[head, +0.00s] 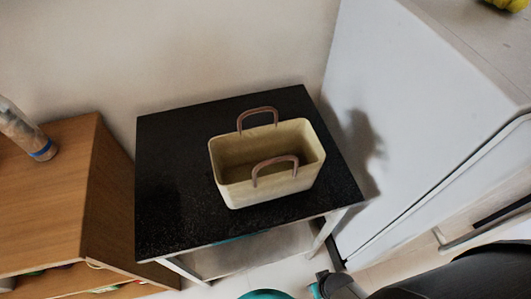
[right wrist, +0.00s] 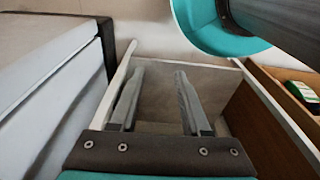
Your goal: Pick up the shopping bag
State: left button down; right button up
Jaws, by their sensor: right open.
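The shopping bag (head: 265,192) is an open, cream, box-shaped bag with two brown handles. In the head view it stands upright on a black table top (head: 170,205), right of its middle. The inside that shows looks empty. In the right wrist view my right gripper (right wrist: 156,72) has its two fingers apart with nothing between them. The bag does not show in that view. In the head view the fingers of my right gripper do not show; only parts of my arm are at the bottom right. My left gripper is in neither view.
A white cabinet or fridge (head: 415,110) stands close on the right of the table. A wooden cabinet (head: 50,195) with a bottle (head: 28,135) on top stands on the left. A plain wall (head: 220,45) is behind. The black top around the bag is clear.

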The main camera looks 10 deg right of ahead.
jog(key=w+a+r+m+p, duration=0.15)
jog(key=w+r+p, duration=0.6)
jog(key=r, duration=0.85)
notch_tip(320, 180, up, 28)
jog(key=m+y+p, duration=0.3)
jog(key=m+p, duration=0.4)
jog(key=m, duration=0.3)
send_over(298, 167)
jog(key=s+d, duration=0.1)
jog(key=s, duration=0.3)
jog(key=w+d+r+m+g+y, duration=0.1)
jog(key=w+d+m, duration=0.25)
jog(key=m, duration=0.35)
jog(key=shift+n, duration=0.25)
jog(key=x, duration=0.3)
jog(key=b+x, duration=0.1)
jog(key=x, duration=0.5)
jog(key=shift+w+a+b, duration=0.25)
jog(key=shift+a+b, duration=0.05)
jog(key=shift+a, duration=0.05)
jog(key=shift+b+x, duration=0.5)
jog(key=shift+x, duration=2.25)
jog(key=shift+s, duration=0.2)
jog(key=shift+d, duration=0.1)
grip_shut()
